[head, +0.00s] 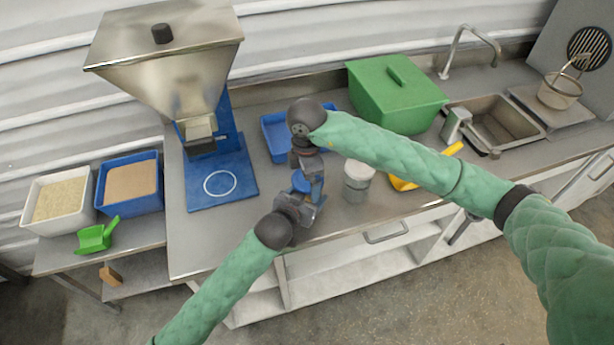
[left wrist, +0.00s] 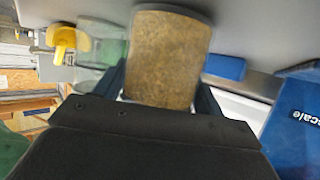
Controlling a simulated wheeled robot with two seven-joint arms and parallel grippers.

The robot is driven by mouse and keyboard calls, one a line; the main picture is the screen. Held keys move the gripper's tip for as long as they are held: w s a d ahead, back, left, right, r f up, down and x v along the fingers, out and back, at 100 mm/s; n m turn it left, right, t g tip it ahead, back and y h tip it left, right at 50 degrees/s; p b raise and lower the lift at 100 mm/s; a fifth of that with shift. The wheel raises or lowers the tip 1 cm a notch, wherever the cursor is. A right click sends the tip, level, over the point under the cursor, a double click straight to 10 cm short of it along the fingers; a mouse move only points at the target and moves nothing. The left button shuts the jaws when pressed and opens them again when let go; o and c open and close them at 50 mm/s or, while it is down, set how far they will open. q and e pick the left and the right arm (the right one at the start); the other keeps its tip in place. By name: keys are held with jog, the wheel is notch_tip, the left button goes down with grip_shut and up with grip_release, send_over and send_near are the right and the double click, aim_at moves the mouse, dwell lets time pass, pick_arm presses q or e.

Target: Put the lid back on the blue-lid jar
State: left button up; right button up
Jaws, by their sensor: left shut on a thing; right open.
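My left gripper (head: 308,206) is shut on the blue-lid jar, low at the front of the counter. In the left wrist view the jar (left wrist: 168,58), full of brown granular stuff, sits between the fingers. In the head view the grippers hide most of the jar. The blue lid (head: 301,182) shows just above the left gripper, under my right gripper (head: 310,184). The right gripper points down from above and is open around the lid area. I cannot tell whether the lid is seated on the jar; its top is out of the left wrist view.
A clear jar with a pale lid (head: 358,175) stands close to the right. A blue tray (head: 275,138) and a green box (head: 397,97) are behind. The hopper (head: 175,60) with its blue base (head: 225,170) is left. A yellow thing (head: 402,184) lies right, before the sink (head: 500,125).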

jog(key=shift+r, duration=2.25)
jog(key=shift+w, duration=0.1)
jog(key=shift+c, duration=0.4)
